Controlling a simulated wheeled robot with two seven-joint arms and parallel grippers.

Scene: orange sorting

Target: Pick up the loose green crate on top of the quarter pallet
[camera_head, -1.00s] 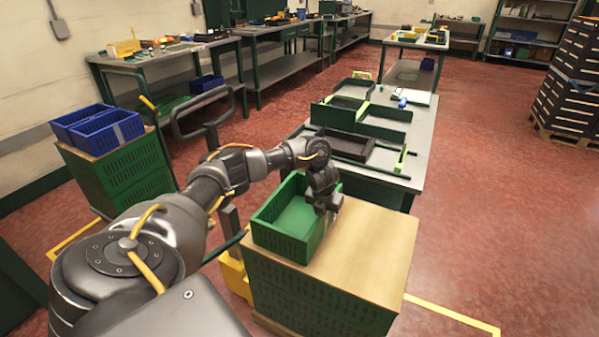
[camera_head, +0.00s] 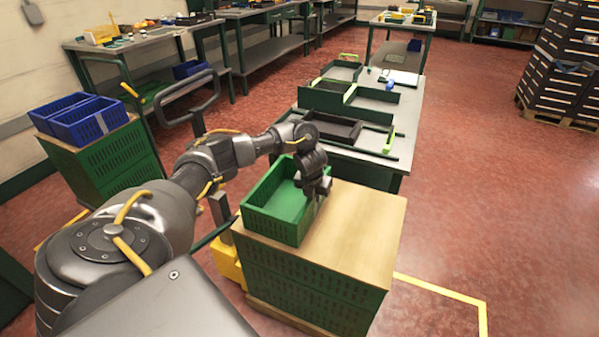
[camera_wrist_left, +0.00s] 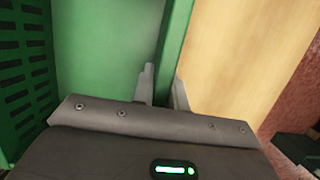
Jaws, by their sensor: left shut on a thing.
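The loose green crate (camera_head: 268,222) is empty and sits at the left part of the wooden top (camera_head: 362,228) of the quarter pallet stack. I cannot tell whether its base touches the wood. My left gripper (camera_head: 318,190) is at the crate's right wall and shut on it. In the left wrist view, the two fingers (camera_wrist_left: 163,88) straddle the crate's wall (camera_wrist_left: 176,40), one inside and one outside. The crate's inside floor (camera_wrist_left: 105,50) and the bare wood (camera_wrist_left: 225,60) show on either side. My right gripper is not in view.
Green crates (camera_head: 300,285) stand under the wooden top. A workbench (camera_head: 408,120) with trays is just behind. Two blue crates (camera_head: 85,120) sit on another green stack at left. Open red floor (camera_head: 480,190) lies to the right.

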